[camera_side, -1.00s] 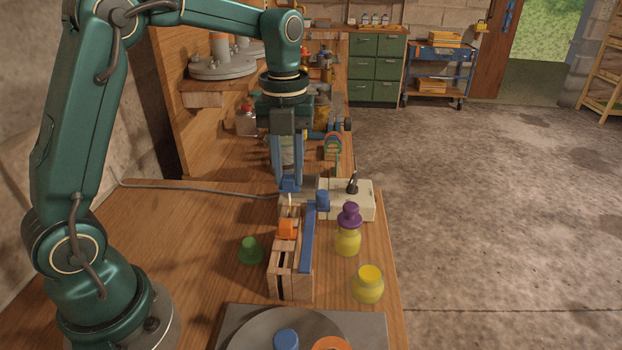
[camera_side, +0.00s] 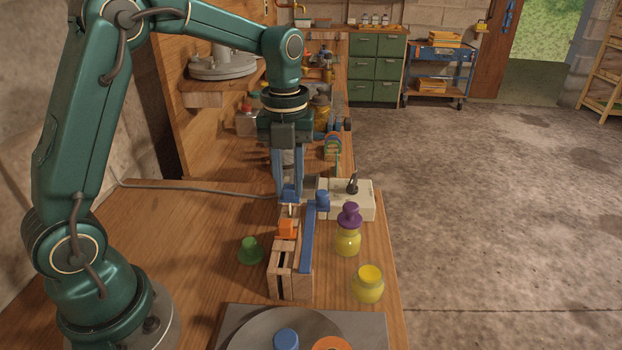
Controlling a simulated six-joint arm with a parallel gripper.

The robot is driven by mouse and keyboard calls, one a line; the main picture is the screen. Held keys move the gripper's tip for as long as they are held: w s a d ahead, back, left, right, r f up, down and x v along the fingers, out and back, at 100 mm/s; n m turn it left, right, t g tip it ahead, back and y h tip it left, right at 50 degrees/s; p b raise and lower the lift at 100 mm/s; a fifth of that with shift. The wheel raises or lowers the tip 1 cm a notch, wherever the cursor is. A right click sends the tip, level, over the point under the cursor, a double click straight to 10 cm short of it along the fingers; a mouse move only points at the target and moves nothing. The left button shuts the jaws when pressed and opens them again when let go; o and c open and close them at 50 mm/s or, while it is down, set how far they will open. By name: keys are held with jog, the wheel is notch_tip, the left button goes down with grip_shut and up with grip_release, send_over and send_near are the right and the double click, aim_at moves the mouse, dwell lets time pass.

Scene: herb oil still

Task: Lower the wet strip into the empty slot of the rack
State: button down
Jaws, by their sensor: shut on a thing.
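The wooden rack (camera_side: 289,288) stands on the bench with dark slots in its top. An orange piece (camera_side: 287,229) sits on it, and a blue bar (camera_side: 307,244) runs along its right side. My gripper (camera_side: 290,196) points down over the rack's far end, its blue fingers shut on the strip (camera_side: 291,210). Only a short pale end of the strip shows below the fingertips. It is small, and I cannot tell whether its lower end is inside a slot or just above one.
A green stoppered piece (camera_side: 250,252) stands left of the rack. A yellow jar with a purple stopper (camera_side: 348,240) and an open yellow jar (camera_side: 368,283) stand to the right. A cream box (camera_side: 362,199) is behind them. A grey plate (camera_side: 240,330) lies in front.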

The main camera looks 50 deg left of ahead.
aim_at(290, 187)
jog(key=shift+f, duration=1.1)
jog(key=shift+f, duration=0.45)
jog(key=c, duration=0.6)
grip_release()
jog(key=shift+c, duration=0.5)
jog(key=shift+r, duration=0.1)
jog(key=shift+w+r, duration=0.1)
jog(key=shift+r, duration=3.35)
